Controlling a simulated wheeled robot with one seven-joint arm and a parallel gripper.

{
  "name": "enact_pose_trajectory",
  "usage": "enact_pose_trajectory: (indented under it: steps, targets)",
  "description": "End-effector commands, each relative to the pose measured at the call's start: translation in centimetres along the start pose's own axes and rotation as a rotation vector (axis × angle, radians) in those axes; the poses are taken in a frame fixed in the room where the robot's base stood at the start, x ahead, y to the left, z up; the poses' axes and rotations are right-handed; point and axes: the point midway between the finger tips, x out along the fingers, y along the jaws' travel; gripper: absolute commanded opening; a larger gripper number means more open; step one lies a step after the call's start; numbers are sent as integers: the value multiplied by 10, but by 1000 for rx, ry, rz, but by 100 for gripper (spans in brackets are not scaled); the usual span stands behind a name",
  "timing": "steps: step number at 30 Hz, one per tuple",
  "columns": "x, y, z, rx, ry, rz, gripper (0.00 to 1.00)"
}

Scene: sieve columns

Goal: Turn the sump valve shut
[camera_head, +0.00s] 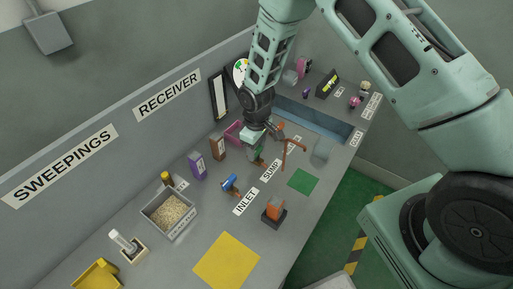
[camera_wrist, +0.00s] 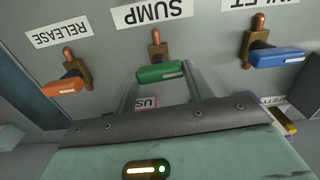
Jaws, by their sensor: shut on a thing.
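The sump valve has a green handle (camera_wrist: 160,72) on a brass-coloured body (camera_wrist: 157,50), below the SUMP label (camera_wrist: 153,12) in the wrist view. The handle's long side runs left to right there, across the body's line. My gripper (camera_wrist: 161,78) has one finger at each end of the handle and is shut on it. In the head view my gripper (camera_head: 257,143) is at the valve row near the SUMP label (camera_head: 271,169). My gripper partly hides the valve there.
The orange-handled release valve (camera_wrist: 66,87) and the blue-handled inlet valve (camera_wrist: 275,57) stand close on either side. The blue handle (camera_head: 229,183) also shows in the head view. A grey bin of grains (camera_head: 157,235), a yellow mat (camera_head: 226,262) and a green mat (camera_head: 303,181) lie nearby.

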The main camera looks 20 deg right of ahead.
Motion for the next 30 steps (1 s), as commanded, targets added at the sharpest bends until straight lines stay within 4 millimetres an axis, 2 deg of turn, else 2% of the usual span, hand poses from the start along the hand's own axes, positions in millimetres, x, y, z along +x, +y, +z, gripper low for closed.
enact_pose_trajectory:
  steps: [9, 22, 23, 24, 25, 30]
  targets:
    - [-1, 1, -1, 77, 2, 1, 28]
    - [-1, 1, -1, 85, 2, 1, 28]
    - [-1, 1, -1, 85, 2, 1, 59]
    - [-1, 1, -1, 85, 2, 1, 70]
    - [-1, 1, 0, 85, 2, 1, 73]
    - [0, 0, 0, 83, 1, 0, 73]
